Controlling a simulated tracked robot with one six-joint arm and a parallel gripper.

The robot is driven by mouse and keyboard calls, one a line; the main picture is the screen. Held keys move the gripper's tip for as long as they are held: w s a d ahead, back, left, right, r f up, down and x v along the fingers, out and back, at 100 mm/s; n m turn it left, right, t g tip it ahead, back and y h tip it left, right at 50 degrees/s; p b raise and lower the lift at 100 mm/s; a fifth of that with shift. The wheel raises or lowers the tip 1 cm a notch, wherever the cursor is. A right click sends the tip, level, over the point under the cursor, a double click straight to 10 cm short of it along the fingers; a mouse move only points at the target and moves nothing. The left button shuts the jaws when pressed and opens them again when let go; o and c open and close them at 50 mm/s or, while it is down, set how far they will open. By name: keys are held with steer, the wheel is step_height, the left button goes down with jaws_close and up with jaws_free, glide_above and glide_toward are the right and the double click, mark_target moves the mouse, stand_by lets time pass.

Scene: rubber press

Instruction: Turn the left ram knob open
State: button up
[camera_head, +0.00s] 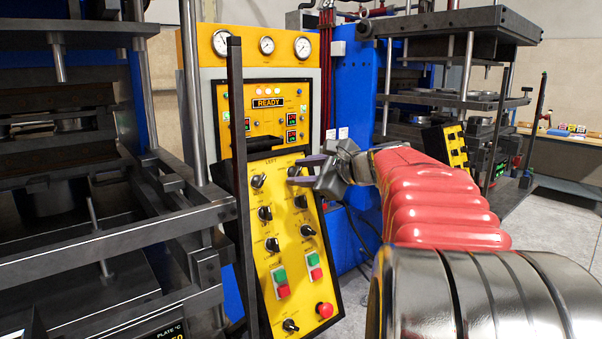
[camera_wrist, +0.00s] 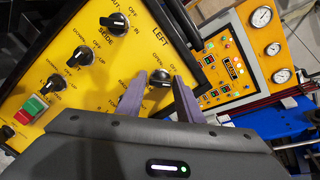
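The yellow control panel (camera_head: 285,270) carries black rotary knobs in two columns under the heading LEFT. My gripper (camera_head: 294,171) is at the top knob of the right column. In the wrist view, my gripper's two purple fingers (camera_wrist: 159,82) are spread apart. A black knob (camera_wrist: 160,77) lies between their tips, with an OPEN marking beside it. Its name label is not clearly legible, so I cannot confirm that it is the ram knob. I cannot tell whether the fingers touch it. The lower knobs of that column are hidden by my gripper in the wrist view.
The side knob (camera_wrist: 115,22) and others are in the neighbouring column. Green and red buttons (camera_head: 280,282) and a red mushroom button (camera_head: 325,310) sit lower. A dark upright bar (camera_head: 237,130) stands left of the panel. A READY display (camera_head: 268,103) and gauges (camera_head: 266,45) are above.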

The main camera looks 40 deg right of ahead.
steer(key=c, duration=0.7)
steer(key=shift+n, duration=0.4)
steer(key=n, duration=0.2)
steer(key=shift+f+n, duration=0.1)
steer(key=shift+n, duration=0.2)
steer(key=n, duration=0.4)
steer(key=shift+n+g, duration=0.3)
steer(key=shift+g, duration=0.1)
steer(key=n, duration=0.5)
steer(key=shift+f, duration=0.1)
steer(key=n, duration=0.5)
steer(key=shift+g, duration=0.3)
steer(key=shift+f, duration=0.1)
